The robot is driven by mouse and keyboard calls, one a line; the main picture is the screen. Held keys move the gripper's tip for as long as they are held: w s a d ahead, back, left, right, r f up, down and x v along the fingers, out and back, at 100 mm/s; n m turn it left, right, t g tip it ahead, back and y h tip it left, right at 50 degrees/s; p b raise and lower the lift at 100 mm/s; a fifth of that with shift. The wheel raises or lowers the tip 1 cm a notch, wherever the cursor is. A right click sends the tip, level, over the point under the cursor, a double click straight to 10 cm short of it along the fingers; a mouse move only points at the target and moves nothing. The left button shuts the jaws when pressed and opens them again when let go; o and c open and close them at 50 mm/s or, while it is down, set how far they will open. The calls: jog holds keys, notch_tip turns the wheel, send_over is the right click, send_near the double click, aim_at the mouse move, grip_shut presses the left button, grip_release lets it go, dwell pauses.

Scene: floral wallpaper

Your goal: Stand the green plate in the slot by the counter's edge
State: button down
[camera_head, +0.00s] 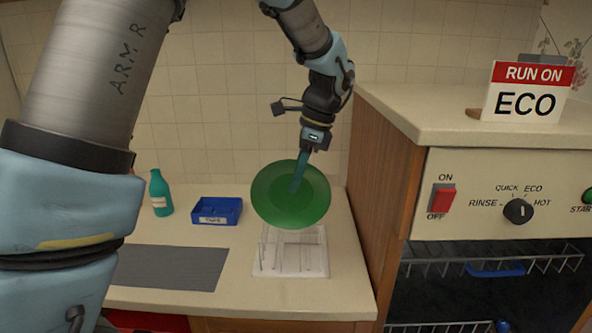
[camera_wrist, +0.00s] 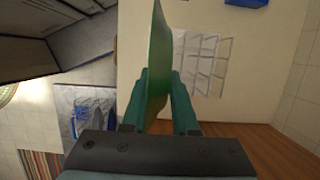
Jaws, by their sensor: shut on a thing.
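The green plate (camera_head: 315,203) is in my gripper (camera_head: 298,183), held up in the air with its round face toward the head camera. In the wrist view the plate (camera_wrist: 157,62) shows nearly edge-on between the two teal fingers, which are shut on it. A pale, see-through rack (camera_head: 297,264) with upright dividers stands on the counter below the plate. The plate hides the rack's back part in the head view. In the wrist view the rack (camera_wrist: 206,65) is to the right of the plate, with gaps between its dividers. The plate appears clear of the rack.
A grey mat (camera_head: 170,267) lies left of the rack on the counter (camera_head: 240,300). A blue tray (camera_head: 217,211) and a teal bottle (camera_head: 160,193) stand behind it. A taller wooden-sided dishwasher unit (camera_head: 385,190) with an ECO sign (camera_head: 525,92) rises at the right.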

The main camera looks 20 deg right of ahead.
aim_at(313, 174)
jog(key=shift+f+b, duration=2.85)
jog(key=shift+f, duration=0.85)
jog(key=shift+f+b, duration=0.65)
jog(key=shift+f, duration=1.2)
jog(key=c, duration=0.6)
grip_release()
jog(key=b+v, duration=0.2)
jog(key=v, duration=0.9)
jog(key=shift+s, duration=0.1)
jog(key=shift+f, duration=0.1)
